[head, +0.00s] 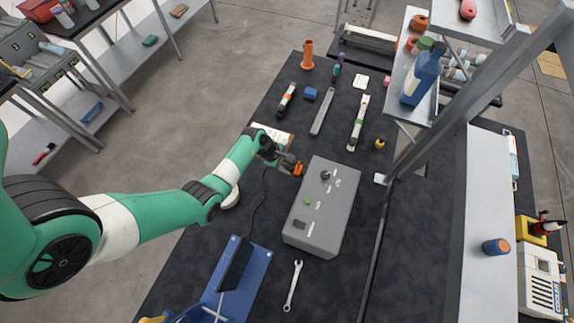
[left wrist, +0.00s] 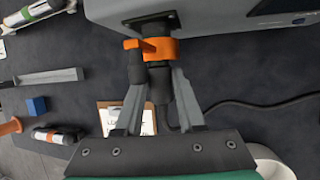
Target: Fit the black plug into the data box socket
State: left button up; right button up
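The grey data box (head: 322,212) stands on the dark bench in the middle of the head view; its side fills the top of the left wrist view (left wrist: 215,12). The black socket (left wrist: 150,22) sticks out from that side. An orange collar with a side lever (left wrist: 160,48) sits against the socket. The black plug (left wrist: 160,85) lies in line with the collar, between the fingers of my left gripper (left wrist: 160,92), which looks shut on it. How deep the plug sits is hidden by the collar. In the head view my left gripper (head: 285,163) is beside the box's far left corner. My right gripper is not in view.
A black cable (head: 262,195) runs from the gripper along the bench. A blue stand (head: 238,285) and a wrench (head: 293,285) lie in front. A clipboard (head: 272,133) is behind the gripper. Several tools lie farther back. A metal post (head: 470,85) rises at the right.

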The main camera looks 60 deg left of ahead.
pick_arm(q)
jog(key=o, duration=0.5)
jog(key=shift+c, duration=0.2)
jog(key=p+v, duration=0.3)
jog(key=v, duration=0.8)
jog(key=shift+r, duration=0.25)
jog(key=shift+s, duration=0.1)
